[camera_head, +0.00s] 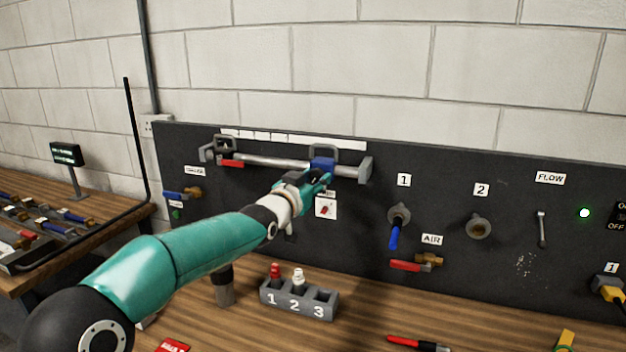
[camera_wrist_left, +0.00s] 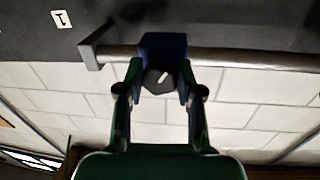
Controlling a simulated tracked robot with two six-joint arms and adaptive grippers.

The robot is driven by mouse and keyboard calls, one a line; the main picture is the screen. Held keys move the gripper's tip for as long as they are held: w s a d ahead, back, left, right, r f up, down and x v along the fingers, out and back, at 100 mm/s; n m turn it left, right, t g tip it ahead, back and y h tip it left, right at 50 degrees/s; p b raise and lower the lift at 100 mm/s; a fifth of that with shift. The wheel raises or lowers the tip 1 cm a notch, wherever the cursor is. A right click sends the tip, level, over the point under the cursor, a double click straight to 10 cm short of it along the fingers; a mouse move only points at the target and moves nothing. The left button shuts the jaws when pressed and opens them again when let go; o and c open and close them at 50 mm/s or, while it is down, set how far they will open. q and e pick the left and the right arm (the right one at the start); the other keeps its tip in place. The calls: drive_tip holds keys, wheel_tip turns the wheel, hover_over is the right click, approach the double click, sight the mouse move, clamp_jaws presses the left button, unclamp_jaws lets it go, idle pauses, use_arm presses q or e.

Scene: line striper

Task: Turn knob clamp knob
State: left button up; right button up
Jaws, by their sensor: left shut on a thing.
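The blue clamp (camera_head: 322,164) sits on a metal rail (camera_head: 272,160) fixed to the dark panel, near the rail's right end. In the left wrist view the blue clamp (camera_wrist_left: 163,46) wraps the rail, and its dark knob (camera_wrist_left: 158,81) faces me. My left gripper (camera_head: 318,180) reaches up to the clamp from the lower left. In the left wrist view its two fingers (camera_wrist_left: 160,84) stand on both sides of the knob, shut on it. The arm's wrist and the fingers hide the knob in the head view. My right gripper is in neither view.
A red-handled part (camera_head: 231,163) sits at the rail's left end. Below stands a grey block numbered 1, 2, 3 (camera_head: 300,300) on the wooden bench. A blue-handled valve (camera_head: 395,230) and a red-handled AIR valve (camera_head: 410,266) stick out from the panel to the right.

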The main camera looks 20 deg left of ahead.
use_arm(q)
drive_tip(key=shift+f+m+b, duration=0.15)
drive_tip(key=shift+m+b, duration=0.65)
drive_tip(key=shift+m, duration=0.6)
drive_tip(key=o, duration=1.2)
drive_tip(key=shift+c, duration=0.2)
drive_tip(key=shift+s+r, duration=0.15)
drive_tip(key=shift+r, duration=0.05)
drive_tip(key=s+a, duration=0.1)
drive_tip(key=s, duration=1)
drive_tip(key=shift+s+a, duration=0.3)
drive_tip(key=shift+a, duration=0.1)
drive_tip(key=shift+r, duration=0.1)
